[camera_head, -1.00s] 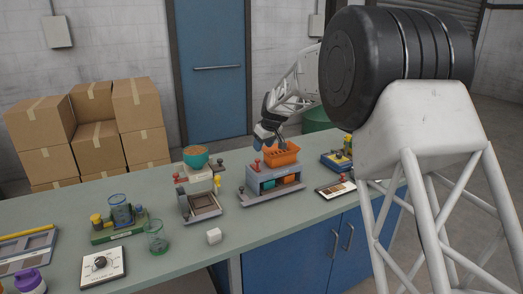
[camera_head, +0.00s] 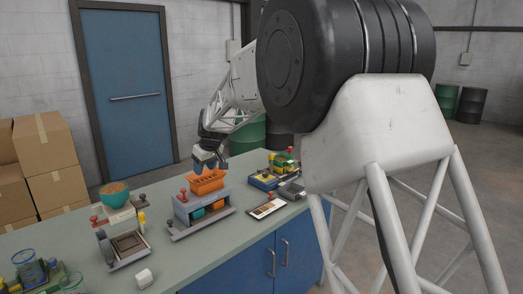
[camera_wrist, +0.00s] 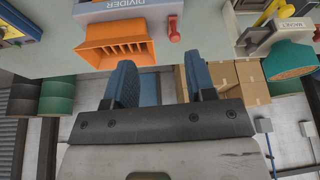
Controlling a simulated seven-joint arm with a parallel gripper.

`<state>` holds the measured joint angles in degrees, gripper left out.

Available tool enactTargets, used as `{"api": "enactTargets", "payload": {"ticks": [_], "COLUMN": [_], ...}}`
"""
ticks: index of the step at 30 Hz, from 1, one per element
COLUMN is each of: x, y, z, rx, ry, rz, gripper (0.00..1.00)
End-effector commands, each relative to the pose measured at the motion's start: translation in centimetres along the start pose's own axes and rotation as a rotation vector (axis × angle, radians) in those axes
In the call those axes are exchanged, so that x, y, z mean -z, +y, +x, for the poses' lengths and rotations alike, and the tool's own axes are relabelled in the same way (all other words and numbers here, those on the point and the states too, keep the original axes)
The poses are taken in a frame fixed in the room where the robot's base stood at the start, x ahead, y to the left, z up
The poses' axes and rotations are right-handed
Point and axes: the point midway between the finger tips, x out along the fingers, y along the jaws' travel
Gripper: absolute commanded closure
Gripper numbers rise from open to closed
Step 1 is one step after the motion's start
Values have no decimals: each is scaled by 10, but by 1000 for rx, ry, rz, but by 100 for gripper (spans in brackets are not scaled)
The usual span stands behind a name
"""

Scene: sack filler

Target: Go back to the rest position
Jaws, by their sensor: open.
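My gripper (camera_head: 210,160) hangs above the far edge of the bench, just behind the orange slotted bin (camera_head: 208,181). In the wrist view its two blue fingers (camera_wrist: 160,84) are apart with nothing between them. The orange bin also shows in the wrist view (camera_wrist: 116,52), on the grey station marked DIVIDER (camera_wrist: 112,10). My gripper looks apart from the bin.
A teal bowl (camera_head: 114,194) on its stand and a tray station (camera_head: 126,246) are left of the divider. A white cube (camera_head: 143,277) lies near the front. A yellow-and-blue station (camera_head: 270,178) is to the right. Cardboard boxes (camera_head: 50,165) stand behind.

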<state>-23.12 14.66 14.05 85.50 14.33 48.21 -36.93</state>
Motion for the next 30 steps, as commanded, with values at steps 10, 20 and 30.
{"api": "enactTargets", "payload": {"ticks": [10,20,30], "x": [-92,-184,-281], "y": [5,-6,-29], "z": [-80,-142,-190], "rx": [-41,-82,-125], "ry": [-25,-45,-67], "rz": [136,267,401], "gripper": [50,50,50]}}
